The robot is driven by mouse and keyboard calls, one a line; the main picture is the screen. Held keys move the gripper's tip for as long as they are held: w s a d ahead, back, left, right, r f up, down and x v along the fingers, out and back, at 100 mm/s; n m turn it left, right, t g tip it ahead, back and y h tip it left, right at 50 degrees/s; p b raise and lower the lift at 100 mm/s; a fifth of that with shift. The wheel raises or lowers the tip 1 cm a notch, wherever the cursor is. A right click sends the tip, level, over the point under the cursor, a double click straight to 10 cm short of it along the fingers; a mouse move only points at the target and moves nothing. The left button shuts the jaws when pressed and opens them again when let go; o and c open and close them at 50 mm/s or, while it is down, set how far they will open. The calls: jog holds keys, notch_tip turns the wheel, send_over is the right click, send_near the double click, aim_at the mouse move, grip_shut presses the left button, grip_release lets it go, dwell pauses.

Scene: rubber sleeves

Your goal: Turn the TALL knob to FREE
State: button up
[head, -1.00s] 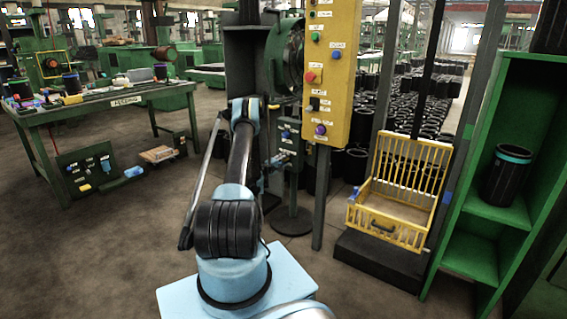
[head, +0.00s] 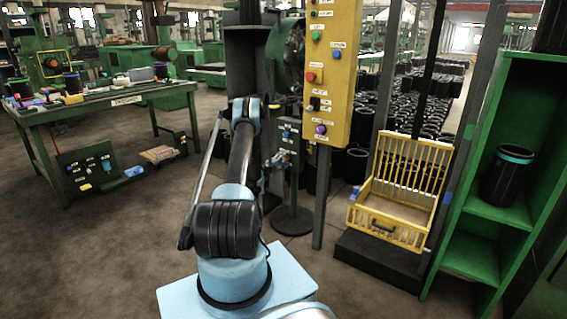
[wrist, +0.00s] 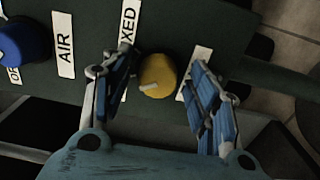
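In the wrist view a yellow knob (wrist: 158,75) sits on a dark green panel (wrist: 210,25). A pale pointer mark on it points left, towards a label (wrist: 128,22) whose visible letters read "XED". Another label (wrist: 196,68), right of the knob, is partly hidden by a finger and unreadable. My gripper (wrist: 165,72) is open, with one blue finger on each side of the yellow knob and gaps showing beside it. In the head view my gripper (head: 279,160) is at the small post-mounted panel (head: 288,132); the knob cannot be made out there.
A blue knob (wrist: 24,40) with an "AIR" label (wrist: 63,45) is farther left on the panel. A yellow control box (head: 330,75) stands close to the right of my gripper. A yellow wire basket (head: 390,215) and green shelf (head: 500,212) are farther right.

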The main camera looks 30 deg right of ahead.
jog(key=v, duration=0.7)
jog(key=shift+a, duration=0.25)
dwell(0.5)
